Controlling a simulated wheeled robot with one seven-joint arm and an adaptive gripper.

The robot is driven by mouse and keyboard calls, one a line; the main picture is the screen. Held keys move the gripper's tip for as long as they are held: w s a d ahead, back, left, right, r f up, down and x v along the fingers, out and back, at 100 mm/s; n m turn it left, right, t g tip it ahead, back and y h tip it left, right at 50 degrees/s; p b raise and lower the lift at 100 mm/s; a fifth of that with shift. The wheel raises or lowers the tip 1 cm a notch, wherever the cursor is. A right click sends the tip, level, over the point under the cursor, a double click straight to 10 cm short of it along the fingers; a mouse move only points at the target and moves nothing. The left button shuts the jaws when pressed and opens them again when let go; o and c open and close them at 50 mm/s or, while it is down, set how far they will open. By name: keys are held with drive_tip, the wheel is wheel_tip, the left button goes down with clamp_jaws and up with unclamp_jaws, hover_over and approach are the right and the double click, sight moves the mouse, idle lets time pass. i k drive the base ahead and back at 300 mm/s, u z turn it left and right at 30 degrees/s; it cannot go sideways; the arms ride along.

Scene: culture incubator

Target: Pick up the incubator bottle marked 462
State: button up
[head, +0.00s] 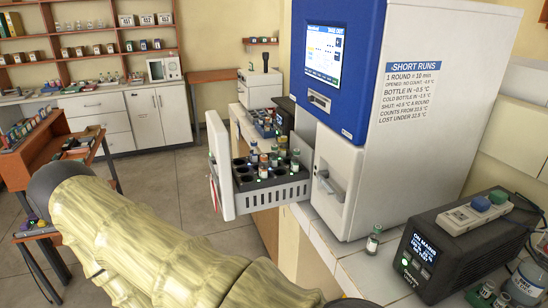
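The incubator (432,130) is a tall white cabinet with a blue front panel (356,55) and a lit screen. Its white door (221,165) stands open at the left. A dark perforated rack (272,196) sticks out beside the door, with several small capped bottles (275,158) in some holes and other holes empty. One more small bottle (373,240) stands upright on the white counter in front of the cabinet. The bottle labels are too small to read, so I cannot tell which is 462. My arm crosses the lower left; my gripper is not in view.
A black power unit (455,250) with a button strip stands on the counter at right, with more bottles (485,290) in front. Another bottle tray (262,122) sits behind the door. A wooden shelf unit (55,150) is at left. The tiled floor between is clear.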

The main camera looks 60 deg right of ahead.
sight(255, 152)
drive_tip(key=z, duration=1.45)
